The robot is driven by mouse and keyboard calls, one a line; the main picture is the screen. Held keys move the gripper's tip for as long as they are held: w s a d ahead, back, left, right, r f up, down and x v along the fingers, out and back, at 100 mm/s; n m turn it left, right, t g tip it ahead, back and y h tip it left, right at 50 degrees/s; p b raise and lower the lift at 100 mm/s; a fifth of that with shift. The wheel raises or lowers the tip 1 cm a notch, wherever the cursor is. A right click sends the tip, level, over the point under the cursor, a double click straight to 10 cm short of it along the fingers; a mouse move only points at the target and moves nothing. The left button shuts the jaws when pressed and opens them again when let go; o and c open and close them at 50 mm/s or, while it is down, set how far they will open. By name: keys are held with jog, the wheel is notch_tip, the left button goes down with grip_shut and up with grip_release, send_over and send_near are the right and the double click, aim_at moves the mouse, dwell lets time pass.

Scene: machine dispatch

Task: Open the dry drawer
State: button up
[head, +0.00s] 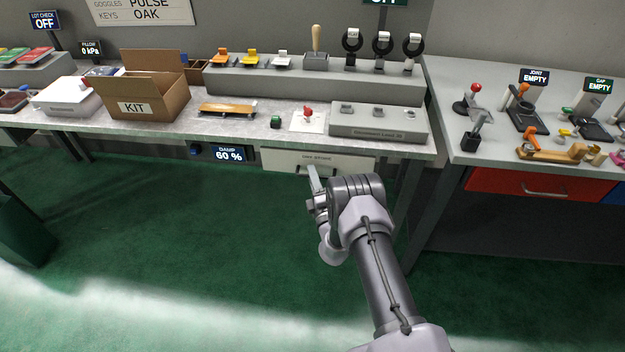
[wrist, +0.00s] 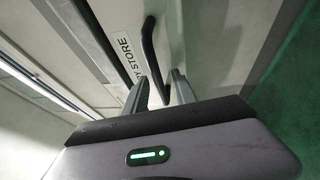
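The dry drawer is a pale front panel (head: 280,159) labelled "DRY STORE" under the front edge of the left bench. It looks shut or nearly so; its upper edge lies in shadow. Its dark bar handle (wrist: 149,45) runs along the panel beside the label in the wrist view. My gripper (head: 314,178) is at the drawer front in the head view, hiding part of the handle. In the wrist view my gripper (wrist: 160,84) has its fingers apart, with the handle's lower end between them. Whether either finger touches the handle cannot be told.
A "DAMP 60 %" display (head: 229,154) with a blue knob sits left of the drawer. The bench top (head: 235,126) above carries an open KIT box (head: 140,108) and several devices. A bench leg (head: 405,195) stands right of the drawer. The green floor in front is clear.

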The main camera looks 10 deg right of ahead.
jog(key=shift+w, duration=0.1)
grip_shut()
dwell(1.4)
